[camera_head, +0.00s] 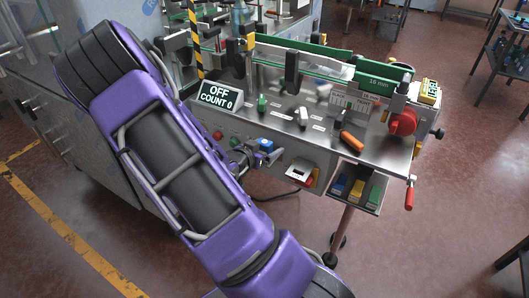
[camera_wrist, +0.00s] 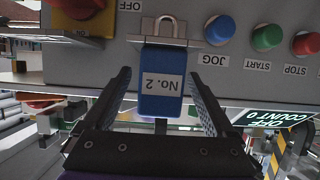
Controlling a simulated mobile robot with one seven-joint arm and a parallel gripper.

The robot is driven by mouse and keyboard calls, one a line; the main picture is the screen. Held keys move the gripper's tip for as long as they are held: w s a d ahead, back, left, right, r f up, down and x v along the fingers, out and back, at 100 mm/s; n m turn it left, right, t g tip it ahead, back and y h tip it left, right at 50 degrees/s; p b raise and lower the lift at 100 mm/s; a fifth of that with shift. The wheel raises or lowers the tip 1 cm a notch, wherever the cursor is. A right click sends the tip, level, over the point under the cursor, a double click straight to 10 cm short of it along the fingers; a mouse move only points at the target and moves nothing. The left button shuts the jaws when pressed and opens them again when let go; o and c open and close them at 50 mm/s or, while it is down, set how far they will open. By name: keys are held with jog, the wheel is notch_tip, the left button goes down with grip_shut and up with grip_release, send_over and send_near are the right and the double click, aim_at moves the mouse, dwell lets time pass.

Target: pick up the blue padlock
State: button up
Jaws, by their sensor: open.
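My gripper (camera_wrist: 159,74) is open, with one dark finger on each side of the padlock body. Small gaps show between the fingers and the body, so it does not look gripped. In the head view, the padlock (camera_head: 265,144) is a small blue patch on the machine's front, with my gripper (camera_head: 264,155) right at it.
The panel carries a blue JOG button (camera_wrist: 220,29), a green START button (camera_wrist: 267,38) and a red STOP button (camera_wrist: 305,43) beside the padlock. In the head view, an open bin (camera_head: 372,204) with coloured items and a red-handled lever (camera_head: 409,195) stick out to the right.

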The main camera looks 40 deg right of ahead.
jog(key=shift+x, duration=1)
grip_shut()
